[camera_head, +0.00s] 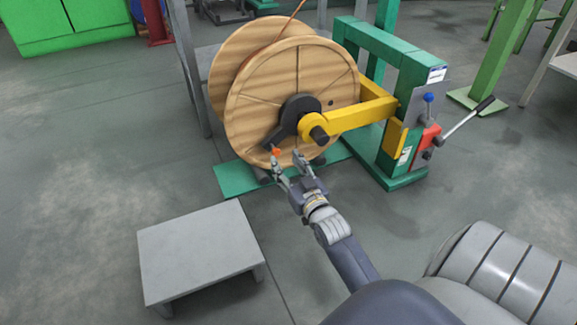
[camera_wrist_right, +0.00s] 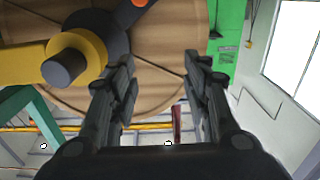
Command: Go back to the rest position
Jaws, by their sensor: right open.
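My right gripper (camera_head: 290,165) reaches up from the lower right in the head view, in front of the lower part of a wooden cable reel (camera_head: 310,88). Its fingers are apart and nothing is between them. In the right wrist view the open fingers of my right gripper (camera_wrist_right: 160,85) frame the reel's wooden face (camera_wrist_right: 158,60). A dark lever with an orange tip (camera_head: 275,150) sits at the reel's hub, close to the fingertips; I cannot tell whether they touch. My left gripper is not in view.
A yellow arm (camera_head: 355,115) joins the reel's hub to a green stand (camera_head: 405,110) with a red box and lever handle (camera_head: 470,118). A low grey step (camera_head: 195,250) stands at the lower left.

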